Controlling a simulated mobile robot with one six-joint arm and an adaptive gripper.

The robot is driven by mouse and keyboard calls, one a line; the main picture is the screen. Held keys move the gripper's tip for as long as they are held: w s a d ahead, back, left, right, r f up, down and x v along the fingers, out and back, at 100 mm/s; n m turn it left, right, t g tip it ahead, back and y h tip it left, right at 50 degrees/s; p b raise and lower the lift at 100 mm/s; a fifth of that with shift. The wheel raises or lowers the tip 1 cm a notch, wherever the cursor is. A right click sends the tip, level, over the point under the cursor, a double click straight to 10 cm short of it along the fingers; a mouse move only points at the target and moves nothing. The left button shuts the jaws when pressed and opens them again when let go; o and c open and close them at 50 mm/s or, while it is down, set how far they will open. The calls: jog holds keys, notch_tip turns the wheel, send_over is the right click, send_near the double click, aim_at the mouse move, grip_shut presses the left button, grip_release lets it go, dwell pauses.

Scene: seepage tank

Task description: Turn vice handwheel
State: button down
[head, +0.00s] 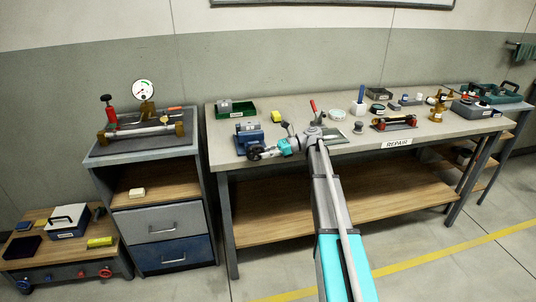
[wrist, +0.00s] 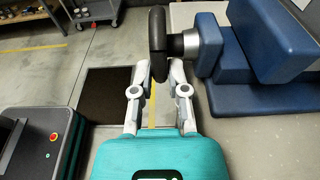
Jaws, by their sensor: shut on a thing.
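The blue vice (head: 249,137) stands at the left front of the repair bench; its blue body (wrist: 275,45) fills the upper right of the wrist view. The black handwheel (wrist: 157,38) stands edge-on at the end of a metal shaft (wrist: 184,44) on the vice's left side in that view. My gripper (wrist: 157,72) has one white finger on each side of the wheel's lower rim and is shut on it. In the head view my gripper (head: 266,152) meets the wheel at the bench's front edge, and it partly hides the wheel.
The bench (head: 350,149) holds a green tray (head: 236,109), a yellow block (head: 277,117) and a red-handled tool (head: 313,106) near my arm. A drawer cabinet (head: 165,220) stands to the left. Open floor lies in front of the bench.

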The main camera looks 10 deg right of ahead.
jog(key=shift+w+a+r, duration=0.1)
jog(key=shift+r, duration=0.05)
jog(key=c, duration=0.6)
grip_release()
jog(key=shift+c, duration=0.2)
